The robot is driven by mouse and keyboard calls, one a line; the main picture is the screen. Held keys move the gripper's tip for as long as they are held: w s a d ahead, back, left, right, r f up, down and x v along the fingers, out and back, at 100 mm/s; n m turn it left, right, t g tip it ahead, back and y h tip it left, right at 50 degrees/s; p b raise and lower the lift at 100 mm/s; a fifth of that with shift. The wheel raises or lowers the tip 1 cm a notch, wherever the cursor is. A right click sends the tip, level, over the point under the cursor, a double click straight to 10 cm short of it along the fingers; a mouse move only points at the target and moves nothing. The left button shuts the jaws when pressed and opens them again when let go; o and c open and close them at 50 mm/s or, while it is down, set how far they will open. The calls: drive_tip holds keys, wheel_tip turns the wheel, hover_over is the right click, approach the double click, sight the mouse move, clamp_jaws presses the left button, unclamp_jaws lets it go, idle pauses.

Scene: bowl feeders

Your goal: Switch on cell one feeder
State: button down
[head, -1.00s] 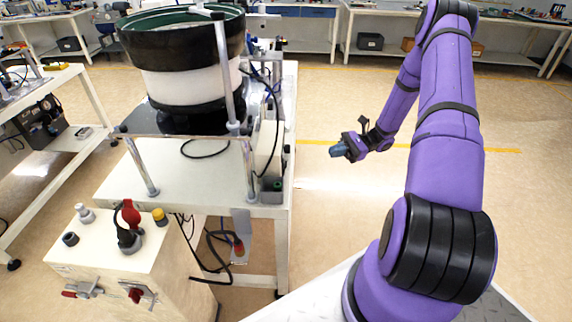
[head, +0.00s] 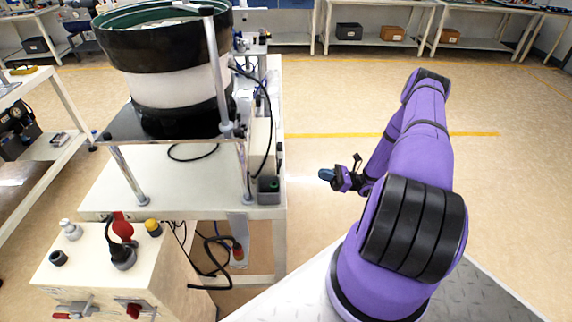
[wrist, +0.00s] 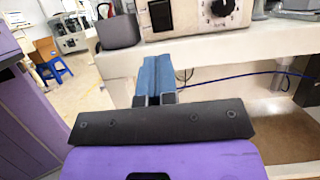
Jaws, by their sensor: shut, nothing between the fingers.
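A bowl feeder (head: 178,75) with a dark green rim stands on a plate above a white table in the head view. A pale control box (head: 261,143) stands at the table's right edge. In the wrist view a control box with a dial (wrist: 224,9) and a dark switch (wrist: 160,15) sits on the table edge, cut off by the top of the picture. My gripper (head: 325,174) is right of the table, apart from it. Its blue fingers are shut and empty in the wrist view (wrist: 157,72), pointing below the box. No cell number is readable.
A small grey box (head: 269,188) sits at the table's front right corner; a grey box (wrist: 118,31) shows beside the control box. A pale cabinet (head: 110,270) with knobs and red handles stands at front left. Cables hang under the table. The floor to the right is clear.

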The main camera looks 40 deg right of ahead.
sight(279, 166)
drive_tip(key=shift+w+a, duration=0.1)
drive_tip(key=x, duration=1.3)
drive_tip(key=shift+w+a+r, duration=0.2)
drive_tip(key=shift+a+r, duration=0.05)
